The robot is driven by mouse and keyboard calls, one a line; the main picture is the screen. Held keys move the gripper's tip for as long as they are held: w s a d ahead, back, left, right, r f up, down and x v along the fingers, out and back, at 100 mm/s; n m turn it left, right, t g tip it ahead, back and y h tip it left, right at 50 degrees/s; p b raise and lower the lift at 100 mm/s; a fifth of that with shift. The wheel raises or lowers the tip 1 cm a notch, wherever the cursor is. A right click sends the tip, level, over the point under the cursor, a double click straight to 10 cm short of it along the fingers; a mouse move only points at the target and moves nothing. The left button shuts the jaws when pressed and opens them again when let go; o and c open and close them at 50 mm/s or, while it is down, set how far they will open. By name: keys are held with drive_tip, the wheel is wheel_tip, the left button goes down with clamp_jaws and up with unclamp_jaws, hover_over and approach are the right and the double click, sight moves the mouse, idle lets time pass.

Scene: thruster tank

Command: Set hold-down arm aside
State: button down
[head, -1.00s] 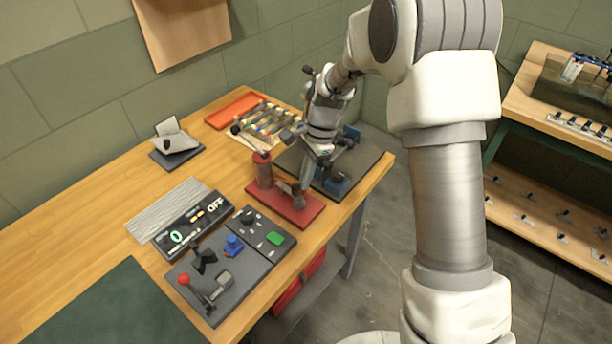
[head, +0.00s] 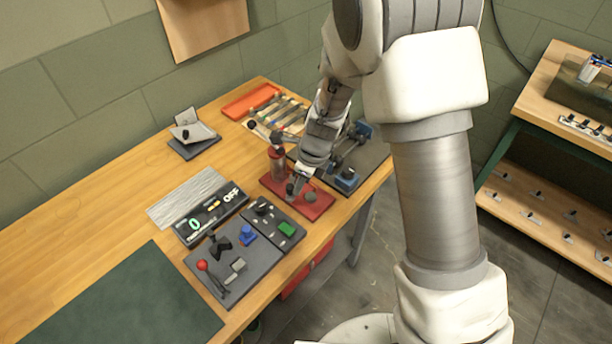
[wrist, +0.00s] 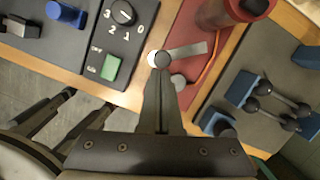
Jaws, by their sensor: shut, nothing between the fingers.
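A red base plate (head: 322,206) near the table's front edge carries a red cylinder (head: 278,166). The wrist view shows this plate (wrist: 212,72) and cylinder (wrist: 218,14). A flat grey bar (wrist: 188,51), seemingly the hold-down arm, lies across the plate. A round grey disc (wrist: 178,82) is beside the fingers.
Left of the plate is a control panel with a dial (head: 263,208) and green button (head: 287,229). Right is a dark mat (head: 372,168) with blue blocks (head: 346,179) holding a dark linkage. An orange tray (head: 250,100) and tools lie behind.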

drive_tip(key=shift+s+a+m+t+p, duration=0.15)
drive_tip(key=shift+a+m+p, duration=0.3)
drive_tip(key=shift+m+p, duration=0.25)
drive_tip(key=shift+s+a+m+t+p, duration=0.15)
drive_tip(key=shift+a+m+p, duration=0.35)
drive_tip(key=shift+m, duration=0.3)
drive_tip(key=shift+w, duration=0.1)
drive_tip(key=shift+d, duration=0.15)
